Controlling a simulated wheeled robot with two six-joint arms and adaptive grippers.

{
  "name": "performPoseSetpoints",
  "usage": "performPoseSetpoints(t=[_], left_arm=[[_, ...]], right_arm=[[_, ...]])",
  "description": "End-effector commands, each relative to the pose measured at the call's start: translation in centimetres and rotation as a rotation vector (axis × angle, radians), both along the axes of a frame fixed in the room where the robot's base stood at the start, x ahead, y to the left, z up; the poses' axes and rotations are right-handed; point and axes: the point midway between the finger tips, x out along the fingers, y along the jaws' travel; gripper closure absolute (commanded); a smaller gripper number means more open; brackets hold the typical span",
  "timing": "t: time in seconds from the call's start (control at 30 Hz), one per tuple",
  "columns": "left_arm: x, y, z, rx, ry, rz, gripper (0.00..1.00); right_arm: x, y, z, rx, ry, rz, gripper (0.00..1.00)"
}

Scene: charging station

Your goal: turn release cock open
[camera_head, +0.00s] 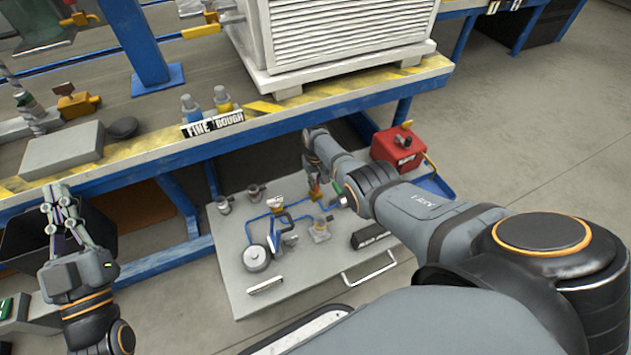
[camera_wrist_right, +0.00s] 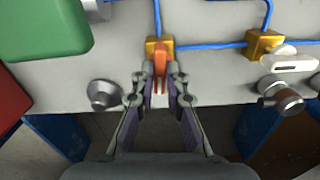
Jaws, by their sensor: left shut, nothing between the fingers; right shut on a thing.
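A brass valve with an orange-red lever (camera_wrist_right: 160,58) sits on a blue line in the right wrist view. I take it for the release cock. My right gripper (camera_wrist_right: 160,82) is shut on the lever, with a finger on each side. In the head view my right gripper (camera_head: 314,184) is at this valve, over the panel, and partly hidden by my own arm. A second brass valve (camera_wrist_right: 265,45) with a white handle stands to the right in the wrist view. My left gripper (camera_head: 62,205) is shut and empty at the far left, away from the panel.
The grey panel (camera_head: 235,275) carries blue lines, a round gauge (camera_head: 256,258), knobs and a front handle (camera_head: 370,270). A red box (camera_head: 398,147) stands beside it. The workbench (camera_head: 150,150) edge is above. A dark bin (camera_head: 85,240) is by my left gripper. Open floor lies right.

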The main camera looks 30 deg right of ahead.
Motion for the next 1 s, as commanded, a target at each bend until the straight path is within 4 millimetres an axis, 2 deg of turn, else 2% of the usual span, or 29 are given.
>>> performPoseSetpoints(t=[0.33, 0.8, 0.83, 1.0], left_arm=[[0.22, 0.02, -0.51, -0.001, 0.025, 0.001, 1.0], [0.23, 0.03, -0.87, -0.002, 0.034, 0.001, 1.0], [0.23, 0.03, -0.88, -0.002, 0.034, 0.001, 1.0], [0.21, 0.03, -0.9, -0.002, 0.034, 0.001, 1.0]], right_arm=[[-0.03, -0.04, -0.02, -0.001, 0.0, 0.105, 1.0], [-0.02, -0.04, -0.02, -0.001, 0.0, 0.119, 1.0], [-0.02, -0.04, -0.02, -0.001, 0.0, 0.119, 0.86], [0.0, -0.03, -0.01, -0.001, 0.0, 0.118, 0.64]])
